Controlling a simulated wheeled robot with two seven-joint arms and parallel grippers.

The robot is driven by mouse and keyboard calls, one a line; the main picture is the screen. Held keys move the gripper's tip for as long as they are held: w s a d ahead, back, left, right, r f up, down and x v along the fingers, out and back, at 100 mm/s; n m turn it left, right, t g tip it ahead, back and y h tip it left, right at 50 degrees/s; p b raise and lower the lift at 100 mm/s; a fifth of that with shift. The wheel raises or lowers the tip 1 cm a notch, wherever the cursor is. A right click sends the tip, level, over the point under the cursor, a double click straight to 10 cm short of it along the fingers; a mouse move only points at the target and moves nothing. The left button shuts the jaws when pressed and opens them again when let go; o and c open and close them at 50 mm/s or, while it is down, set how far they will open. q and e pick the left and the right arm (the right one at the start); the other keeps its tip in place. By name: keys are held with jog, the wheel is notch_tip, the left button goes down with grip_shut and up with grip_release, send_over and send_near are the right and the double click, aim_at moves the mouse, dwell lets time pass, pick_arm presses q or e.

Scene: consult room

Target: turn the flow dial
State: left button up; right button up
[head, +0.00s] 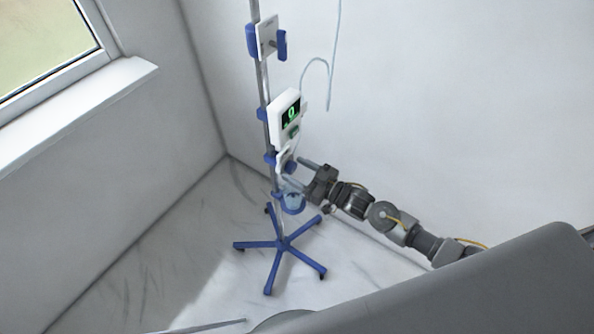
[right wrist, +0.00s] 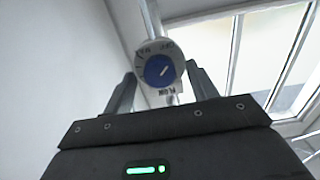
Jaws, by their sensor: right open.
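The flow dial (right wrist: 158,69) is a round blue knob with a light pointer mark on a white labelled plate, in the right wrist view. In the head view the white plate (head: 286,160) is mounted low on the pole, and the knob itself is hard to make out. My right gripper (head: 294,172) is open at the plate. In the right wrist view its two fingers (right wrist: 160,88) stand on either side of the dial, with gaps; I cannot tell how far the tips are from it. My left gripper is not in view.
A white pump with a green display (head: 286,117) sits above on the pole. A blue bracket (head: 267,37) is higher up, with a thin tube hanging beside. The blue five-legged base (head: 281,244) stands on the marble floor. A window sill (head: 80,95) is at left.

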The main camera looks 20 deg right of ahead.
jog(key=c, duration=1)
jog(key=shift+a, duration=0.15)
jog(key=shift+m, duration=0.3)
